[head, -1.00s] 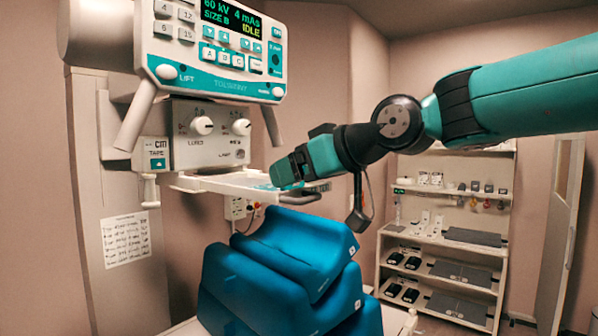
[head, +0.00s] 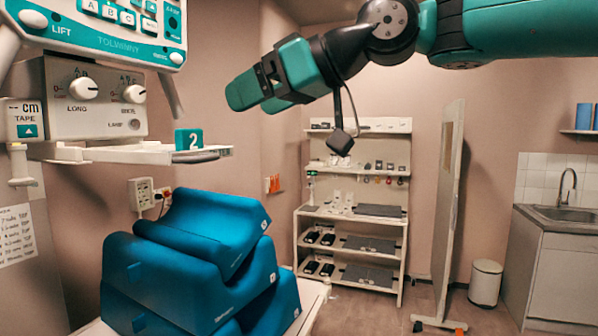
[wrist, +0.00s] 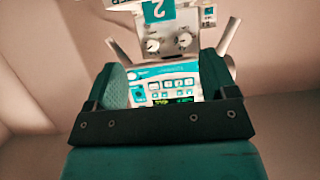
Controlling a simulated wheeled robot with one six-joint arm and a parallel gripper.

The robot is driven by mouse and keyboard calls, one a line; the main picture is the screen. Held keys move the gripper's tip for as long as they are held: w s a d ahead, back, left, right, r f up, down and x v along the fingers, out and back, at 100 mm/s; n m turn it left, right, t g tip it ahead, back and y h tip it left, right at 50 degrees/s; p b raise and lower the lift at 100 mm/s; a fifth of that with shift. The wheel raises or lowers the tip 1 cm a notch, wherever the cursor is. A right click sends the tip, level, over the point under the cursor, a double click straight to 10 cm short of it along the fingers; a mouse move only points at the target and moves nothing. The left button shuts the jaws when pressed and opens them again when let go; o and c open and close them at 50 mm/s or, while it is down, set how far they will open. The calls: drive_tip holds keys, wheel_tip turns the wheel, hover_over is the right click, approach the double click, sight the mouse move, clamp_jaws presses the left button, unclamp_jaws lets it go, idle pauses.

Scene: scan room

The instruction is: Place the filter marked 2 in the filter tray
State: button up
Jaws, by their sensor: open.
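The filter marked 2 (head: 189,140) is a small teal block with a white 2. In the head view it sits at the right part of the pale filter tray (head: 130,153), which juts out below the X-ray tube housing. The filter also shows at the top of the wrist view (wrist: 157,10), with its 2 upside down. My gripper (head: 258,98) is up and to the right of the filter, apart from it. Its two teal fingers are open, with nothing between them in the wrist view (wrist: 163,85).
The control panel (head: 110,25) and knob box (head: 100,100) stand above the tray. Blue foam wedges (head: 200,250) are stacked below it. A shelf unit (head: 350,225), a screen (head: 447,210) and a sink cabinet (head: 565,260) stand further back. Open air surrounds my gripper.

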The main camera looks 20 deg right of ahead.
drive_tip(key=s+d+f+m+g+h, duration=0.1)
drive_tip(key=s+d+f+g+h, duration=0.1)
drive_tip(key=s+f, duration=0.5)
drive_tip(key=s+d+f+m+g+h, duration=0.1)
drive_tip(key=s+d+f+g+h, duration=0.1)
drive_tip(key=s+f, duration=0.5)
drive_tip(key=s+d+f+m+g+h, duration=0.1)
drive_tip(key=s+f+g, duration=0.3)
drive_tip(key=f, duration=1.2)
drive_tip(key=s+d+h, duration=0.1)
drive_tip(key=s, duration=0.2)
drive_tip(key=shift+s+f+h, duration=0.2)
drive_tip(key=shift+f+h, duration=0.1)
drive_tip(key=shift+w+d, duration=0.1)
drive_tip(key=shift+c, duration=0.3)
